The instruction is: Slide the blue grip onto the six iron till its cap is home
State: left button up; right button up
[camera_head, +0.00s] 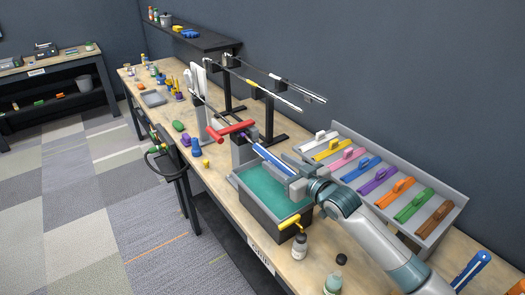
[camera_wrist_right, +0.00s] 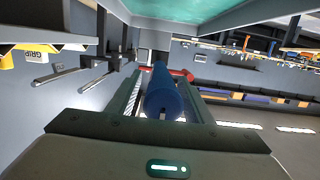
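The blue grip (camera_head: 268,158) lies in line with a thin shaft near the red-handled vise (camera_head: 238,143), its far end close to the vise. My right gripper (camera_head: 298,184) is around the near end of the grip, above the teal-filled tray. In the right wrist view the rounded blue end of the grip (camera_wrist_right: 163,98) sits between both fingers, which appear closed on it. The six iron's shaft (camera_head: 212,108) runs up and left from the vise toward a pale club head. How far the shaft reaches inside the grip is hidden. My left gripper is not in view.
A dark tray with teal contents (camera_head: 262,186) and a yellow handle (camera_head: 290,222) stands below my right gripper. A sloped rack (camera_head: 447,229) of coloured grips is at the right. Small bottles (camera_head: 300,246) stand near the front edge. A stand holds shafts (camera_head: 272,92) at the back.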

dwell(0.3)
jog(key=shift+s+d+b, duration=0.3)
jog(key=shift+s+d, duration=0.05)
jog(key=shift+s, duration=0.05)
jog(key=b+v, duration=0.5)
jog(key=v, duration=1.1)
jog(key=shift+b, duration=0.35)
jog(key=shift+s+d+r, duration=0.1)
jog(key=shift+r, duration=0.05)
